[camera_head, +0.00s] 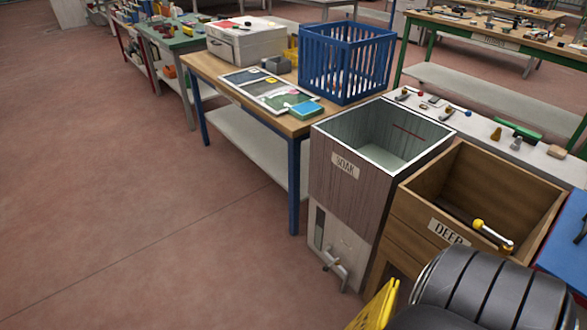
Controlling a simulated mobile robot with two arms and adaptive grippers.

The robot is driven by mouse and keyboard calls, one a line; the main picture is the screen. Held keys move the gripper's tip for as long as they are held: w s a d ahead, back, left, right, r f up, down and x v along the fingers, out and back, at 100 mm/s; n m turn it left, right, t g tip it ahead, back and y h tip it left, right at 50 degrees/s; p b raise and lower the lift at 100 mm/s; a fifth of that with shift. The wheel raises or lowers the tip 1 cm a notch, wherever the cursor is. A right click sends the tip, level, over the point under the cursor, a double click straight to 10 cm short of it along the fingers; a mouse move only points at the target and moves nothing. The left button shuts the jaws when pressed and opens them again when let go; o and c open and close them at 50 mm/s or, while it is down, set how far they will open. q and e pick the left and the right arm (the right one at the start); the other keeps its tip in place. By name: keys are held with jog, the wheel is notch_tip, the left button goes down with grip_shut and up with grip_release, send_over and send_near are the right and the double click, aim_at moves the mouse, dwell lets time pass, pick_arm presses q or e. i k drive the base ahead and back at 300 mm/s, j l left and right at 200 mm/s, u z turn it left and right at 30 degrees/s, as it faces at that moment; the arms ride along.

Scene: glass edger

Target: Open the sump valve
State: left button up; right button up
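Two fittings could be the valve, and I cannot tell which is the sump one. A small grey metal tap (336,266) sits low on the front of the tall open box labelled SOAK (338,200). Whether either valve is open or shut cannot be told. Neither of my grippers shows, and nothing is seen touching the tap or lever.
A wooden bench (222,86) with blue legs holds a blue slatted crate (345,62). A pale counter (467,122) with small levers runs behind the boxes. A yellow object (374,308) stands low in front. Open reddish floor (130,220) lies at left.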

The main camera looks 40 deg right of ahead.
aim_at(331, 265)
jog(key=i+j+z, duration=0.15)
jog(key=i+j, duration=0.25)
jog(key=i, duration=0.2)
jog(key=i+j+z, duration=0.15)
jog(key=i+j, duration=0.3)
jog(key=i, duration=0.15)
jog(key=i+z, duration=0.25)
jog(key=z, duration=0.2)
jog(key=i+z, duration=0.25)
jog(key=z, duration=0.2)
jog(key=i+z, duration=0.2)
jog(key=z, duration=0.2)
jog(key=i+j+z, duration=0.2)
jog(key=z, duration=0.25)
jog(key=i+j+z, duration=0.2)
jog(key=z, duration=0.25)
jog(key=j, duration=0.05)
